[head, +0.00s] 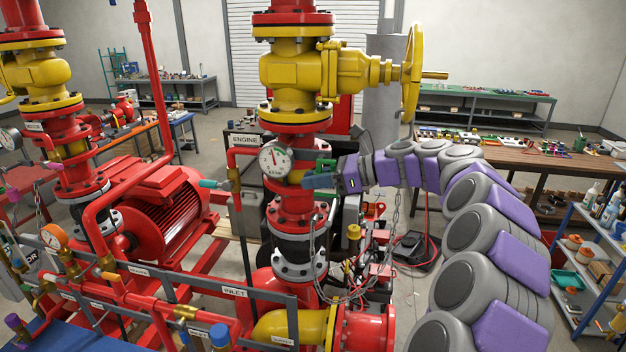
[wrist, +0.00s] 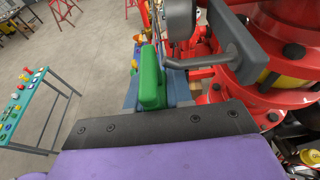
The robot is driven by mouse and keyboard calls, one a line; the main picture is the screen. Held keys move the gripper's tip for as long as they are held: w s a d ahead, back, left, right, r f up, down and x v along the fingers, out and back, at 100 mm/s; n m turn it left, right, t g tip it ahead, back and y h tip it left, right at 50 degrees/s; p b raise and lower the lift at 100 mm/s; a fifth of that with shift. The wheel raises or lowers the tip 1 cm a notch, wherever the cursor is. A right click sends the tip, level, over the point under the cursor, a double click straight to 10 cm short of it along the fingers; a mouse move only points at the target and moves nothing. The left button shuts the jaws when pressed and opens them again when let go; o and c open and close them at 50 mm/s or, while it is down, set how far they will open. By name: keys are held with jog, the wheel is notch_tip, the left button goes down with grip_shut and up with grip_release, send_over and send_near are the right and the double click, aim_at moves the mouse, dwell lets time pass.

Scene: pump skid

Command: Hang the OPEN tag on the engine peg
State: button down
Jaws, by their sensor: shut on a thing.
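My gripper (head: 318,179) reaches in from the right, in front of the red pipe column and just right of the round pressure gauge. It is shut on a green piece (wrist: 151,82), apparently the OPEN tag; no lettering shows. The green piece stands between the blue fingers in the wrist view. The ENGINE sign (head: 244,139) is left of the column, above and left of the gauge. I cannot clearly make out the engine peg. A grey bent rod (wrist: 193,62) on a dark bar is right of the green piece in the wrist view; I cannot tell what it is.
The pressure gauge (head: 273,160) is close to my fingers. A yellow valve with a handwheel (head: 412,72) stands above my arm. A chain hangs below it. Red pipes and the INLET rail (head: 235,292) fill the front. A bench (head: 520,145) stands at the right.

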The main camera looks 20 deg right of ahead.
jog(key=shift+w+a, duration=0.55)
jog(key=shift+a, duration=0.35)
jog(key=shift+r, duration=0.1)
